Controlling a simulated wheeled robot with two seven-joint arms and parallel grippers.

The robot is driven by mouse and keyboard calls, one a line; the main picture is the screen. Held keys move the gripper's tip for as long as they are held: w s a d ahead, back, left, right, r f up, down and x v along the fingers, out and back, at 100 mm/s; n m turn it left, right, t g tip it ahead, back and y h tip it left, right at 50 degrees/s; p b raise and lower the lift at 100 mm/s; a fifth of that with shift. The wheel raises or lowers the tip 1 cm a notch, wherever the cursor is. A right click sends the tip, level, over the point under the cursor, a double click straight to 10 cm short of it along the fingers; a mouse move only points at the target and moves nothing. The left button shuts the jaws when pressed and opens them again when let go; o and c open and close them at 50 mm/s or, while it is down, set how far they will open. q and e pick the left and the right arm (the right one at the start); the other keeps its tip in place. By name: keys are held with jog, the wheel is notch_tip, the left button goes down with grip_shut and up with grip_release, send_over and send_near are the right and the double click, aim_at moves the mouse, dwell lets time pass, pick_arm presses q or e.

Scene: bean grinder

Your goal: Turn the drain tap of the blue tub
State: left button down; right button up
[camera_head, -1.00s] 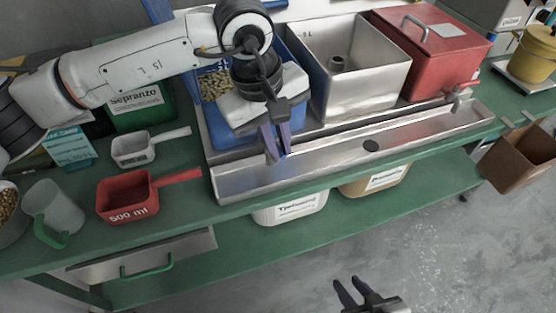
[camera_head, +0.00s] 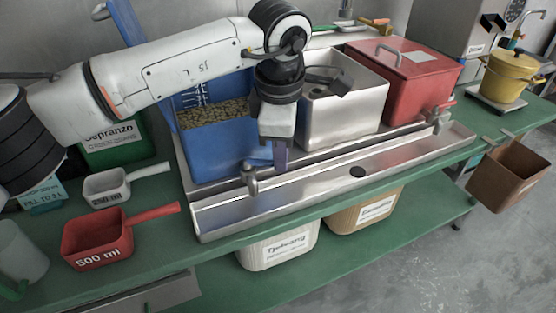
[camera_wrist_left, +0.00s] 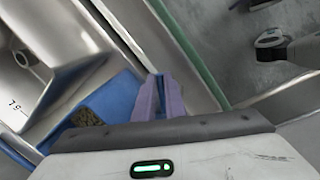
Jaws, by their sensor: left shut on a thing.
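The blue tub (camera_head: 215,150), filled with beans, stands at the left end of the metal stand. Its metal drain tap (camera_head: 249,180) sticks out at the front over the trough. My left gripper (camera_head: 280,158) points down at the tub's front right corner, its purple fingers beside the tap. It is shut on the tap's blue handle (camera_head: 261,163), which the fingers partly hide. In the left wrist view, a blue piece (camera_wrist_left: 159,103) shows between the finger pads, and the tub (camera_wrist_left: 112,98) is to the left. My right gripper is not in the head view.
A steel hopper (camera_head: 345,110) and a red tub (camera_head: 405,85) with its own tap (camera_head: 438,120) stand to the right. The metal trough (camera_head: 320,188) runs in front. A red scoop (camera_head: 97,238) and white scoop (camera_head: 107,186) lie on the green bench to the left.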

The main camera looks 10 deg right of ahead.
pick_arm(q)
jog(key=shift+w+d+n, duration=0.15)
jog(key=shift+w+n, duration=0.35)
jog(key=shift+n, duration=0.3)
jog(key=c, duration=1.8)
grip_release()
jog(key=r, duration=0.3)
jog(key=s+r, duration=0.1)
jog(key=r, duration=0.2)
jog(key=s+r, duration=0.1)
jog(key=r, duration=0.3)
jog(key=shift+r, duration=0.1)
